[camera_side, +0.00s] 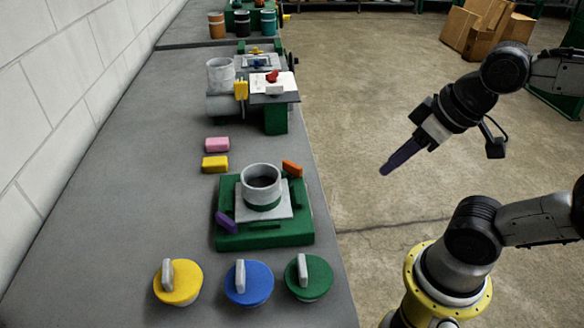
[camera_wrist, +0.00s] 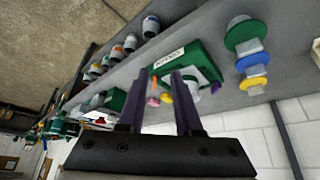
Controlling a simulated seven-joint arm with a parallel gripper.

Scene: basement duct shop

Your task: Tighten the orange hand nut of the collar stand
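The collar stand (camera_side: 286,236) is a green base on the bench with a grey plate and an upright round grey collar (camera_side: 261,184). The orange hand nut (camera_side: 292,169) sits at the stand's far right corner. A purple hand nut (camera_side: 226,223) sits at its near left corner. My gripper (camera_side: 386,170) is off the bench to the right, in the air over the floor, well apart from the stand. In the wrist view my gripper (camera_wrist: 158,73) shows two dark purple fingers apart, with nothing held.
Yellow (camera_side: 178,285), blue (camera_side: 248,284) and green (camera_side: 309,278) round knobs stand in front of the stand. Pink (camera_side: 217,144) and yellow (camera_side: 215,164) blocks lie behind it. A green fixture (camera_side: 276,120) is farther back. A wall bounds the bench's left side.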

